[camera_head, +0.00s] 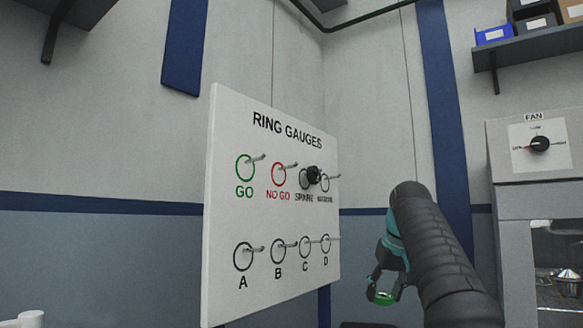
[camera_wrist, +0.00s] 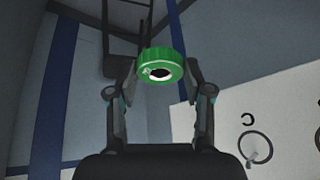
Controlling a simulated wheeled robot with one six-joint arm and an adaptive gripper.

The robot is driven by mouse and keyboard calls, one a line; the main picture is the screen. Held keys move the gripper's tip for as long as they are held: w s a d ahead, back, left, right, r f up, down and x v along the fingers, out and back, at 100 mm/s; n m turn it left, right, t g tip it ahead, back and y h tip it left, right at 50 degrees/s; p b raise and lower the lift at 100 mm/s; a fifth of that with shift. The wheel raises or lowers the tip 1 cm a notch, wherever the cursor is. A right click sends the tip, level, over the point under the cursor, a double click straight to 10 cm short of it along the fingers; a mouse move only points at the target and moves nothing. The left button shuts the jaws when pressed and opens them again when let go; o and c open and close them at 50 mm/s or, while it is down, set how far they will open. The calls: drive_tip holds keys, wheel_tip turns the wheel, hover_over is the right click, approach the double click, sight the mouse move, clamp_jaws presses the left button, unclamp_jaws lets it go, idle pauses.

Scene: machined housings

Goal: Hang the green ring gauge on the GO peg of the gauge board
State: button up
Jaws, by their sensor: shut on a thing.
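The green ring gauge (camera_wrist: 161,66) is a short knurled ring with a hole. My gripper (camera_wrist: 160,75) is shut on it, with a finger on each side, in the wrist view. In the head view my gripper (camera_head: 384,288) hangs low, right of the board, with the green ring (camera_head: 384,298) at its tips. The white gauge board (camera_head: 270,215) reads RING GAUGES. Its GO peg (camera_head: 257,158) sticks out at the upper left, over a green circle, and is bare. The ring is apart from the board.
A dark round thing (camera_head: 314,175) sits on the board near the SPARE peg. Bare pegs show at NO GO (camera_head: 290,166) and along the lower row A to D. A grey cabinet with a FAN dial (camera_head: 540,143) stands at right. A shelf with bins (camera_head: 530,42) is above it.

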drive_tip(key=s+a+r+n+t+y+b, duration=0.1)
drive_tip(key=s+a+r+t+y+b, duration=0.2)
drive_tip(key=a+r, duration=0.35)
drive_tip(key=s+a+r+n+t+y+b, duration=0.1)
drive_tip(key=a+r+t+y, duration=0.25)
drive_tip(key=a+r, duration=0.3)
drive_tip(key=s+a+r+m+t+y+b, duration=0.1)
drive_tip(key=s+a+r+t+y, duration=0.3)
drive_tip(key=s+r, duration=0.7)
wheel_tip(320, 180, up, 4)
drive_tip(key=shift+s+a+r+t+y+b, duration=0.1)
drive_tip(key=shift+s+a+t+y+b, duration=0.25)
drive_tip(key=shift+a+y+b, duration=0.7)
drive_tip(key=shift+d, duration=0.3)
drive_tip(key=w+a+f+p, duration=0.1)
drive_tip(key=w+a, duration=0.5)
drive_tip(key=a, duration=0.2)
drive_tip(key=shift+w+p, duration=0.3)
drive_tip(key=shift+a, duration=0.15)
